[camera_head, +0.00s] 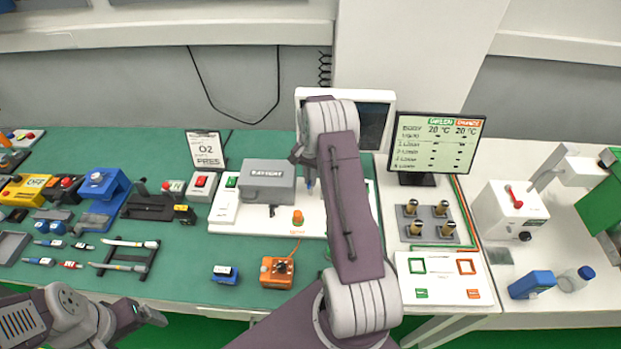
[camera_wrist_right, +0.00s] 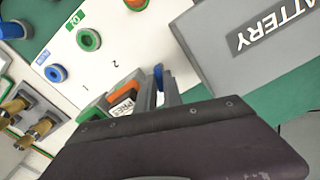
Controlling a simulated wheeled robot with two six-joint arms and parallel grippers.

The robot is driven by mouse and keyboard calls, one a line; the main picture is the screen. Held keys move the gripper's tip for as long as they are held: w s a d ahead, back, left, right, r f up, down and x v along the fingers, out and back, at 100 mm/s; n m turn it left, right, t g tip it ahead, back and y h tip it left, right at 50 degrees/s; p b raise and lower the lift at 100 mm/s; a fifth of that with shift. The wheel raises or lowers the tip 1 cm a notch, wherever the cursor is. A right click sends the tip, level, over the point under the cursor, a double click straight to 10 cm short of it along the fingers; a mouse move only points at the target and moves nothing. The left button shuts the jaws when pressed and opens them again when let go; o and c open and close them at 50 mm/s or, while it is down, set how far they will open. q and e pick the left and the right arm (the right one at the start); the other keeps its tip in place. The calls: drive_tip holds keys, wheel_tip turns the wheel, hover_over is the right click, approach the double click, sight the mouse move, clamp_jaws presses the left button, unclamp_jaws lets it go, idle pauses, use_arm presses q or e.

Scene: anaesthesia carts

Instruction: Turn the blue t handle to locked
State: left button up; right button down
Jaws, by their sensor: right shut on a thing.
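The blue T handle (camera_wrist_right: 158,76) shows as a small blue piece between the fingertips of my right gripper (camera_wrist_right: 159,90) in the right wrist view. That gripper is shut on it. In the head view the right gripper (camera_head: 308,178) is largely hidden by my own arm, beside the grey battery box, and a bit of blue shows below it. The handle's base and its lock markings are hidden, so its angle cannot be told. My left gripper (camera_head: 144,318) is low at the left, in front of the bench, away from the handle; its jaw opening is unclear.
The grey battery box (camera_head: 267,182) stands on a white panel (camera_head: 228,215) close to the right gripper. Green (camera_wrist_right: 88,40) and blue (camera_wrist_right: 56,73) rings lie on the panel. A monitor (camera_head: 438,145) and a block of brass fittings (camera_head: 430,223) stand to the right.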

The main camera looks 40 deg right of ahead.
drive_tip(key=shift+n, duration=2.1)
drive_tip(key=c, duration=1.5)
unclamp_jaws()
wheel_tip(320, 180, up, 9)
drive_tip(key=shift+r+b, duration=0.1)
drive_tip(key=shift+b, duration=0.65)
